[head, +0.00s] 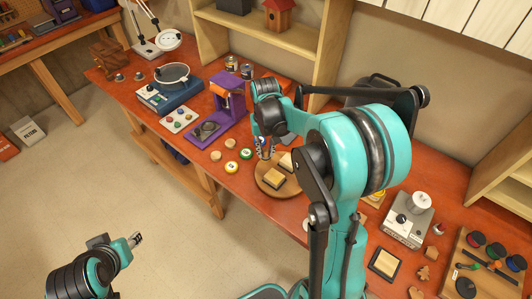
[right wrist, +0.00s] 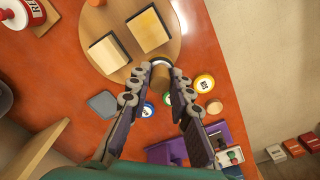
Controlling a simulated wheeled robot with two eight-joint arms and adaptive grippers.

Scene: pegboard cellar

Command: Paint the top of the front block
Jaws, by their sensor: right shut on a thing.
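Two pale-topped blocks lie on a round wooden board (head: 261,185). The front block (head: 274,180) is nearer the table's front edge, the other block (head: 286,162) behind it. The right wrist view also shows the front block (right wrist: 148,30) and back block (right wrist: 108,53). My right gripper (head: 266,152) is by the board's rim, left of the blocks and apart from them.
Yellow (head: 246,154) and green (head: 231,168) round pots stand left of the board. A purple stand (head: 232,105) is behind them. A white-topped machine (head: 408,222) and a paint tray (head: 486,268) are to the right. My right arm covers much of the table's middle.

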